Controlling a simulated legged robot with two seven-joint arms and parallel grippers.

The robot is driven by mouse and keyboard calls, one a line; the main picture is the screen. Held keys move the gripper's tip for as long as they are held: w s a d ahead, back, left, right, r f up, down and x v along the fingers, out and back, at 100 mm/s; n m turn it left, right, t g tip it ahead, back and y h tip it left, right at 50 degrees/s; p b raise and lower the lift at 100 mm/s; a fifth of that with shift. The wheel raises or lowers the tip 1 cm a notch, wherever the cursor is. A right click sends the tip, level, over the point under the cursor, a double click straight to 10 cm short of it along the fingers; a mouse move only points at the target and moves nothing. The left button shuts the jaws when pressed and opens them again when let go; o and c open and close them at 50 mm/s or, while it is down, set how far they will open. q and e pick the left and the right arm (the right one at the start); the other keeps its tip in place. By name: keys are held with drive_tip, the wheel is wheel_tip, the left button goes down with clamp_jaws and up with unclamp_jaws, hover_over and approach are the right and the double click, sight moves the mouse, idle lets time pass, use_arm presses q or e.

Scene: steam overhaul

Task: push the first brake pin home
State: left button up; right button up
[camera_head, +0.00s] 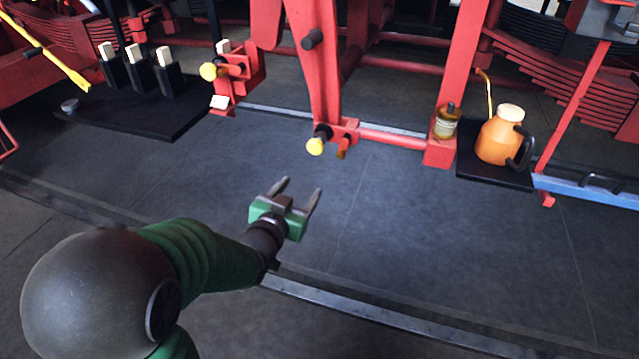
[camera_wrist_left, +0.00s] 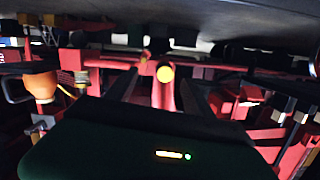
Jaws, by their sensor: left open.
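Two brake pins with round yellow heads show in the head view. One pin (camera_head: 315,146) sticks out at the foot of a red hanger in the middle, and the other (camera_head: 208,71) from a red bracket farther left. I cannot tell which is called the first. My left gripper (camera_head: 300,186) is open and empty, below and a little left of the middle pin, apart from it, fingers pointing towards the red frame. A yellow pin head (camera_wrist_left: 165,74) shows near the middle of the left wrist view, end on. My right gripper is not in view.
A black tray (camera_head: 185,125) with several dark blocks holding pale pieces stands at the left. An orange can (camera_head: 497,138) stands on a dark shelf at the right, beside a small bottle (camera_head: 446,121) on a red ledge. The grey floor (camera_head: 400,230) around the gripper is clear.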

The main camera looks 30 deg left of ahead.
sight(314, 149)
use_arm(q)
drive_tip(key=w+a+b, duration=0.1)
drive_tip(key=w+a, duration=0.1)
drive_tip(key=w, duration=0.3)
drive_tip(key=w+a+t+b, duration=0.1)
drive_tip(key=w, duration=0.4)
drive_tip(key=w+a+r+t+b, duration=0.1)
drive_tip(key=w+a, duration=0.1)
drive_tip(key=w, duration=0.3)
drive_tip(key=shift+w+a+y, duration=0.3)
drive_tip(key=shift+y, duration=0.1)
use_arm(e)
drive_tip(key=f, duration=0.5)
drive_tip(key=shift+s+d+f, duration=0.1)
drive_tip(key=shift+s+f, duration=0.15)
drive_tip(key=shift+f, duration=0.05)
use_arm(q)
drive_tip(key=shift+c, duration=0.2)
drive_tip(key=shift+f, duration=0.1)
clamp_jaws()
